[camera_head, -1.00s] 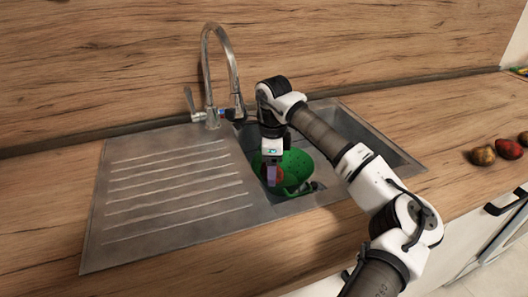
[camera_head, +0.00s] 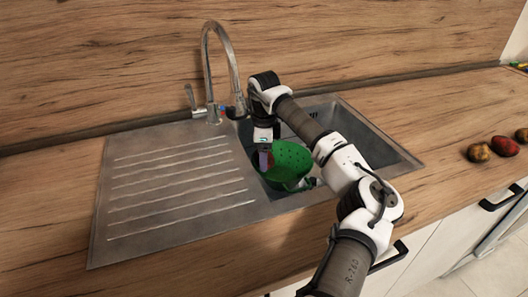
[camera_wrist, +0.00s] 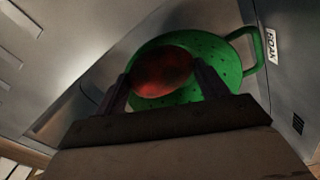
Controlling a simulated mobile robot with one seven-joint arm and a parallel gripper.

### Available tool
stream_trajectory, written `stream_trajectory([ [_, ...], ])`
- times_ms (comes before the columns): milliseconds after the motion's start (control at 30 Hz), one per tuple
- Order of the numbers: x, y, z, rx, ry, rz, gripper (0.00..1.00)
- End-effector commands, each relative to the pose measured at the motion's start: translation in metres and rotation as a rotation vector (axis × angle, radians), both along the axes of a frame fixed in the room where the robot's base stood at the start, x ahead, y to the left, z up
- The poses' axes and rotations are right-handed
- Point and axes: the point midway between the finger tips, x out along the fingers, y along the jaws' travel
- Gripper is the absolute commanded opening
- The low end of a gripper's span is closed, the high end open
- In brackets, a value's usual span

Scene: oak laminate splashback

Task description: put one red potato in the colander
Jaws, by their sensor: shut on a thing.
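A green colander (camera_head: 292,161) with small holes and a side handle stands in the sink basin; it also fills the middle of the wrist view (camera_wrist: 222,62). My gripper (camera_head: 264,166) is at the colander's left side in the head view. In the wrist view my gripper (camera_wrist: 163,82) is shut on a dark red potato (camera_wrist: 162,70), with one finger on each side. The potato appears in front of the colander's interior; its height over the rim is hard to tell. In the head view my gripper mostly hides the potato.
The metal sink has a ribbed drainboard (camera_head: 170,190) on the left and a tall faucet (camera_head: 209,70) behind. More potatoes, one brownish (camera_head: 479,152) and one red (camera_head: 505,146), lie on the wooden counter at the right. The drainboard is clear.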

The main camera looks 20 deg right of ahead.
Motion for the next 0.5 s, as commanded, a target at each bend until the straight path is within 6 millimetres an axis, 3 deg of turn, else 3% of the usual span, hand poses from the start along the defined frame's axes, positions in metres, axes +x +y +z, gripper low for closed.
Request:
stream_trajectory([
  [267, -0.0002, -0.0003, -0.0096, -0.002, 0.001, 0.0, 0.46],
  [300, -0.0003, -0.0003, -0.0093, -0.002, 0.001, 0.0, 0.75],
  [433, -0.0003, -0.0002, -0.0088, -0.001, 0.0, 0.0, 0.92],
  [500, -0.0003, -0.0002, -0.0087, -0.001, 0.0, 0.0, 0.94],
])
